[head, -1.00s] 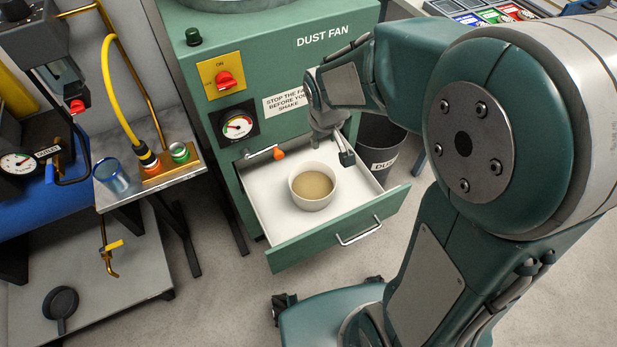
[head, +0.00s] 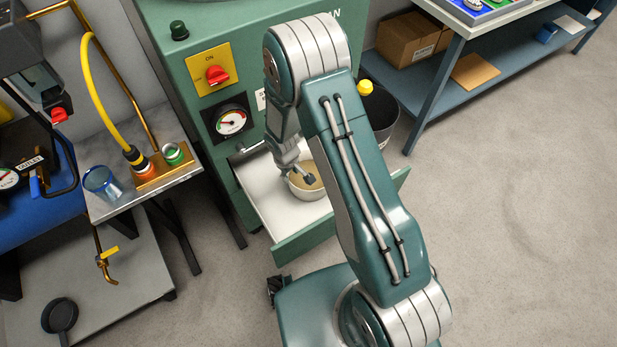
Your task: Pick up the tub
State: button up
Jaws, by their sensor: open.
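The tub (head: 309,193) is a white round bowl with tan contents. It stands upright in the open white-lined drawer (head: 262,199) of the green dust fan cabinet. My gripper (head: 298,177) is open and points down at the tub's left side, its tip overlapping the rim and contents in the picture. I cannot tell whether it touches the tub. My arm hides the tub's right edge and the drawer's right part.
The green cabinet (head: 190,105) with a red switch (head: 217,75) and gauge (head: 231,122) rises behind the drawer. A dark bin (head: 381,116) stands right of it. A side table on the left holds a blue glass (head: 101,182). Floor to the right is clear.

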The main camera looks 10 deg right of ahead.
aim_at(295, 191)
jog(key=f, duration=0.3)
jog(key=shift+d+f, duration=0.2)
jog(key=shift+f, duration=0.2)
jog(key=shift+s+d+f, duration=0.1)
jog(key=shift+d+f, duration=0.05)
jog(key=shift+f, duration=1.25)
jog(key=shift+s+d+f, duration=0.1)
jog(key=shift+f, duration=1.25)
jog(key=shift+c, duration=0.3)
grip_shut()
